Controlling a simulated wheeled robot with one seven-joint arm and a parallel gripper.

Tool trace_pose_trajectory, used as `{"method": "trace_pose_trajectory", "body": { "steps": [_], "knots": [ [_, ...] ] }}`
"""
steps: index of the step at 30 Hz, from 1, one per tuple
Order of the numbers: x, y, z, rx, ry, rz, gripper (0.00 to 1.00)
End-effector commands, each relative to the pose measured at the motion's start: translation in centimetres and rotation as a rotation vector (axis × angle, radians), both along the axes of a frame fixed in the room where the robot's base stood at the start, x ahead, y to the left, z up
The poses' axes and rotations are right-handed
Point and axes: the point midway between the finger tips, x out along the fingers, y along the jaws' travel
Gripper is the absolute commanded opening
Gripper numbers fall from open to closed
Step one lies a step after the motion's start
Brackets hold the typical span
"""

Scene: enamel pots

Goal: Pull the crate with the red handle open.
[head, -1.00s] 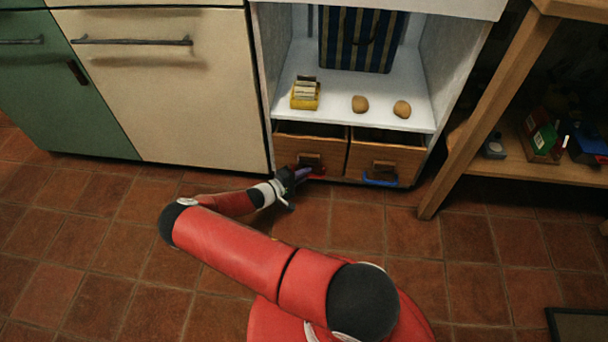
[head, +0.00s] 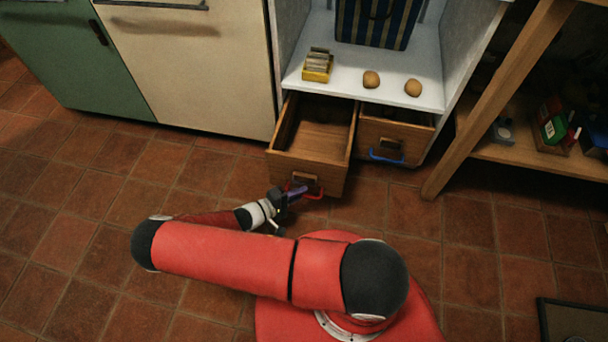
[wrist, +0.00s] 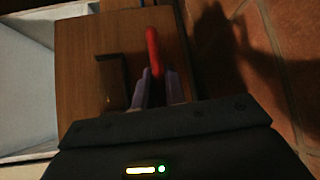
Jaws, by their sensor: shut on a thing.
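The wooden crate with the red handle (head: 312,158) sits in the left lower bay of the white shelf unit and stands pulled well out, its inside showing bare. Its red handle (head: 314,194) is low on the front face; it also shows in the wrist view (wrist: 154,55), between the fingers. My gripper (head: 290,193) is shut on the red handle; its pale fingers also show in the wrist view (wrist: 157,88). A dark slot or grip piece (wrist: 112,82) is beside the handle on the crate's front.
A second wooden crate (head: 395,132) with a blue handle (head: 387,157) is at the right, nearly shut. A yellow box (head: 317,67) and two brown potato-like things (head: 371,79) are on the shelf above. A wooden table leg (head: 480,125) stands at the right.

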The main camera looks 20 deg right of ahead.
Motion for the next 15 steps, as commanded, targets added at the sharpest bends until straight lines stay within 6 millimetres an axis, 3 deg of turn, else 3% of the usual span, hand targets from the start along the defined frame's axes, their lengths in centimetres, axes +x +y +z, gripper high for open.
{"method": "trace_pose_trajectory", "body": {
  "steps": [6,15],
  "knots": [
    [-2.7,1.8,0.0,-0.001,0.001,-0.002,0.00],
    [-3.8,2.5,0.0,0.001,0.000,-0.003,0.00]
  ]
}}
